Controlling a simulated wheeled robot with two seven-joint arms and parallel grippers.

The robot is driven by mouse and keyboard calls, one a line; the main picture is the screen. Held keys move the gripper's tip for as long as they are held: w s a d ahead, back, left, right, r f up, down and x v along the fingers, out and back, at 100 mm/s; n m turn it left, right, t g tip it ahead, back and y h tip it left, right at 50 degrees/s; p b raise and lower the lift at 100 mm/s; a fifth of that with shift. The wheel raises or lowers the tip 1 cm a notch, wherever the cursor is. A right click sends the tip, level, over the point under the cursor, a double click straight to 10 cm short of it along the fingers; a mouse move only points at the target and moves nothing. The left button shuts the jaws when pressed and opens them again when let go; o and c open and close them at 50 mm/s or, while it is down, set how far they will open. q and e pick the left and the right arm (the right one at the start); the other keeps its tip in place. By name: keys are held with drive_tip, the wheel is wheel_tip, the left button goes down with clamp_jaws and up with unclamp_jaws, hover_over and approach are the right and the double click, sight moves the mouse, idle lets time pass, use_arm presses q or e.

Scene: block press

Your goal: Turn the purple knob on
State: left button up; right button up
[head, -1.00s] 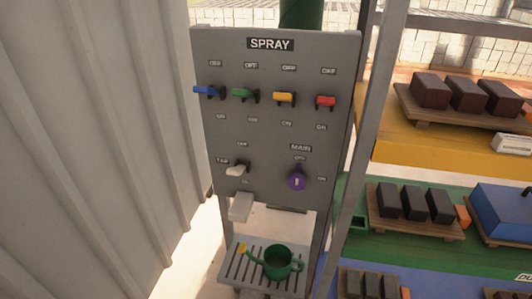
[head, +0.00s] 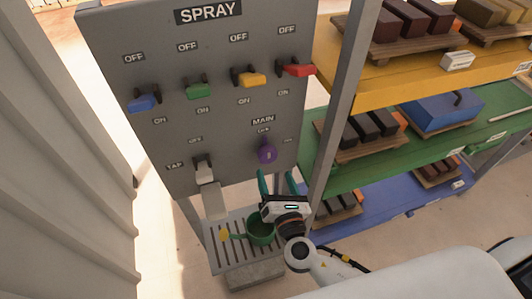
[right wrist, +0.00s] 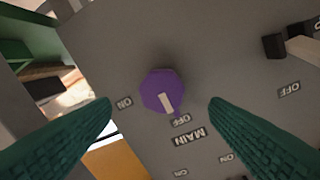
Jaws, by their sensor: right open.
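The purple knob (head: 267,154) is on the grey panel's lower right, under the MAIN label. In the right wrist view the knob (right wrist: 162,90) shows face-on, and its white mark points toward the OFF label (right wrist: 182,121); the ON label (right wrist: 124,103) is to one side. My right gripper (head: 278,180) is open and empty, just below and in front of the knob in the head view. In the right wrist view its green fingers (right wrist: 160,103) lie on either side of the knob with gaps. My left gripper is not in view.
Blue (head: 144,103), green (head: 199,90), yellow (head: 250,79) and red (head: 298,69) levers sit above. A white tap lever (head: 204,171) is left of the knob. A green watering can (head: 260,231) stands on the grate below. Shelves with blocks are at the right.

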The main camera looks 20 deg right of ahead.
sight(268, 159)
drive_tip(key=w+p, duration=0.1)
drive_tip(key=w, duration=0.5)
drive_tip(key=shift+w+a, duration=0.1)
drive_tip(key=shift+w, duration=0.1)
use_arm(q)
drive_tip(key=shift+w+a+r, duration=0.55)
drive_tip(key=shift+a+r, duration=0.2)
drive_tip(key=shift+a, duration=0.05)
use_arm(e)
drive_tip(key=shift+w, duration=0.55)
drive_tip(key=c, duration=1)
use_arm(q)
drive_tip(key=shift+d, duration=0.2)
use_arm(e)
drive_tip(key=shift+o, duration=0.2)
